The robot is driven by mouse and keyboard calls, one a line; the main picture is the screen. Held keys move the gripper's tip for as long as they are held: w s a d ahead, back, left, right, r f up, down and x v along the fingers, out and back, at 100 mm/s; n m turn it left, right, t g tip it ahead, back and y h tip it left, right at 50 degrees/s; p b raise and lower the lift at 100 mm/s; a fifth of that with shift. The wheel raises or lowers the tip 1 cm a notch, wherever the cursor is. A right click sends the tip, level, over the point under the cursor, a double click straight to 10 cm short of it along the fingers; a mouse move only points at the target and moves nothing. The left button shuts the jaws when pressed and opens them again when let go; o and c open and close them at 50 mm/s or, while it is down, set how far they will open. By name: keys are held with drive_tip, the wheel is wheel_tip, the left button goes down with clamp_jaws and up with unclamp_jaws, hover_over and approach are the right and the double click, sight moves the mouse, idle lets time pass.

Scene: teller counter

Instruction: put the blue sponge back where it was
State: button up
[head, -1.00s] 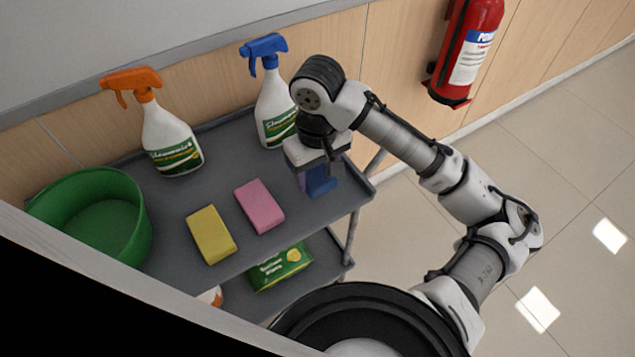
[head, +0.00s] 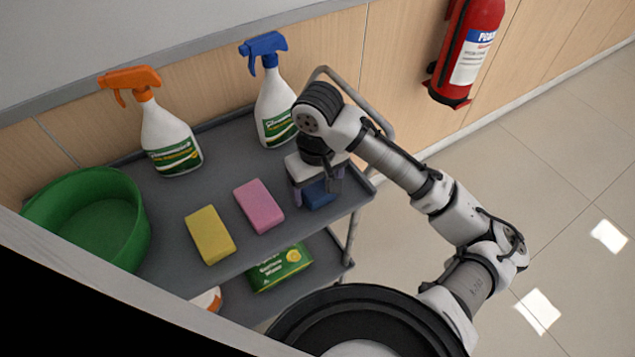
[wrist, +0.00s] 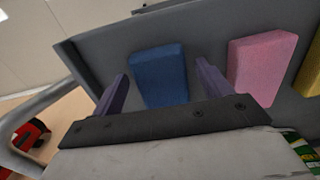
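The blue sponge (head: 319,194) lies on the top shelf of the grey cart, to the right of the pink sponge (head: 259,206). My gripper (head: 316,188) is directly above it, pointing down. In the wrist view, the blue sponge (wrist: 159,77) sits between the two spread fingers of my gripper (wrist: 161,72), with a gap on each side. The pink sponge (wrist: 262,65) is just outside the right finger there. Part of the blue sponge is hidden by my gripper in the head view.
A yellow sponge (head: 211,235) lies left of the pink one. An orange-topped spray bottle (head: 169,140) and a blue-topped one (head: 273,105) stand behind, and a green tub (head: 135,235) at left. The cart's handle rail (head: 350,88) is near my wrist.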

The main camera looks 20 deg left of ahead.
wheel_tip(320, 180, up, 12)
drive_tip(key=shift+r, duration=0.25)
idle(0.6)
